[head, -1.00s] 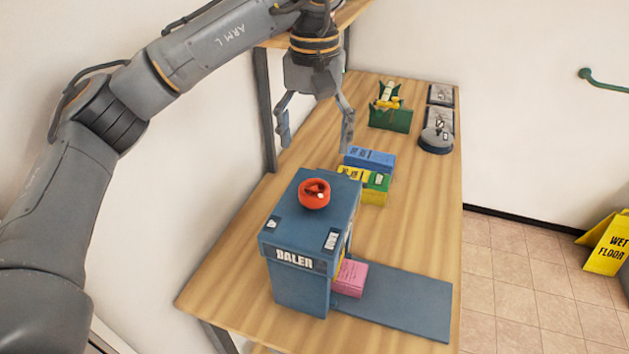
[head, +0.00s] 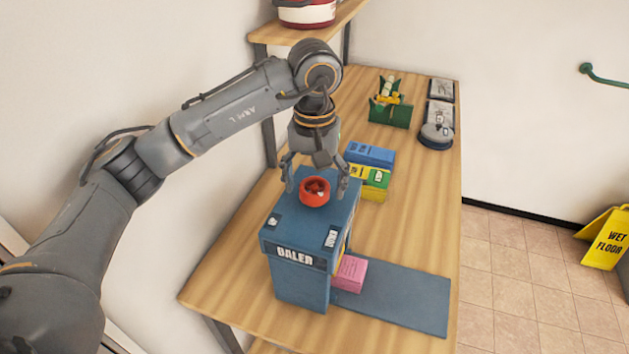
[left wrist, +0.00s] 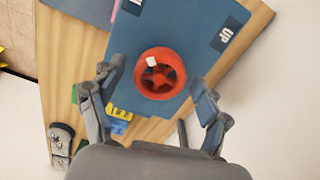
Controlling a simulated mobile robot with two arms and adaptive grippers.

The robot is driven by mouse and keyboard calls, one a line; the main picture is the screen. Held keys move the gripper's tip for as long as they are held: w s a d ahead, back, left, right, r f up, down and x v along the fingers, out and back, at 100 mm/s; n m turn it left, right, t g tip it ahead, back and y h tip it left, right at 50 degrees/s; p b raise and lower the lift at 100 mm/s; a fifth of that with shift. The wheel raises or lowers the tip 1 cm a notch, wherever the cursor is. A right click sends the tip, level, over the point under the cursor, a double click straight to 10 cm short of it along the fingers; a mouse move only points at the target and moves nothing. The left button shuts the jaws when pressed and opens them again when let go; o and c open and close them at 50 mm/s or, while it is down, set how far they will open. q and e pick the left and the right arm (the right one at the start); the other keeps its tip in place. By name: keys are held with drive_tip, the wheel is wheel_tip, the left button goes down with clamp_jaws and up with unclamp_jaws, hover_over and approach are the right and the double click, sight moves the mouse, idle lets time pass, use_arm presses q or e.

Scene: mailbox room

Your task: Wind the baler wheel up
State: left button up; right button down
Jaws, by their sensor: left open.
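The baler (head: 302,282) is a blue box with a BALER label, standing on the wooden table. Its red wheel (head: 314,192) lies flat on the top, and also shows in the left wrist view (left wrist: 160,73) with spokes and a white mark on its rim side. An UP label (left wrist: 226,36) is on the baler's top. My left gripper (head: 315,190) is open and pointing down, its fingers on either side of the wheel. In the left wrist view the fingers stand apart, short of the wheel; contact is not visible. My right gripper is not in view.
A pink block (head: 350,273) sits at the baler's side by a flat blue plate (head: 395,300). Blue, yellow and green blocks (head: 370,158) are behind the baler. A green holder (head: 390,112) and grey items (head: 437,132) stand farther back. The table's right side is mostly clear.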

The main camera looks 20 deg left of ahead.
use_arm(q)
drive_tip(key=c, duration=1.2)
